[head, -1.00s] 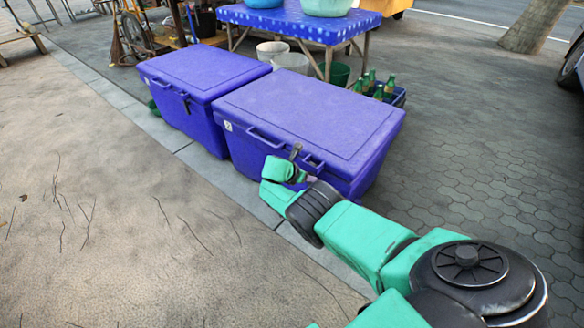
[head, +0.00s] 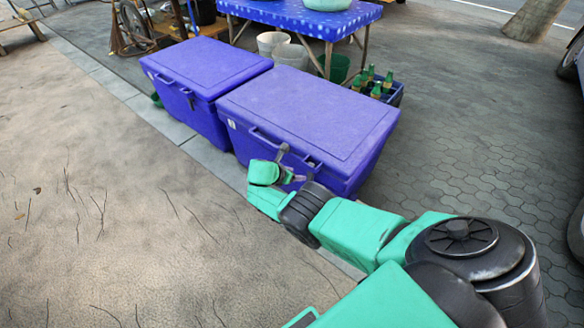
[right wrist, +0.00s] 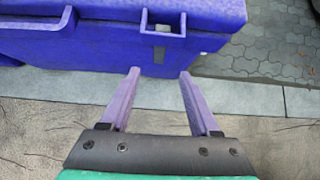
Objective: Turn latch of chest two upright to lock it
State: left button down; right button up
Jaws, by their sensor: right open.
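Two blue lidded chests stand side by side, a left one (head: 190,75) and a nearer right one (head: 310,105); I cannot read which is number two. The right wrist view shows a chest front (right wrist: 95,45) with a small dark latch plate (right wrist: 160,55) below a notch in the rim. The plate looks roughly vertical. My right gripper (head: 290,172) is at the front of the right chest, partly hiding it. Its two purple fingers are apart and empty (right wrist: 159,74), with the plate showing just beyond and between their tips. My left gripper is out of view.
A blue table (head: 300,18) and buckets (head: 290,55) stand behind the chests. A crate of green bottles (head: 397,98) is behind the right chest. Open paving (head: 100,220) lies in front and to the left.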

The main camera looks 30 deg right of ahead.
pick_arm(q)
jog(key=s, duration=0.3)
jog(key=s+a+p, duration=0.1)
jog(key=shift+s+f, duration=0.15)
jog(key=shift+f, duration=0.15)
pick_arm(e)
jog(key=shift+v, duration=1)
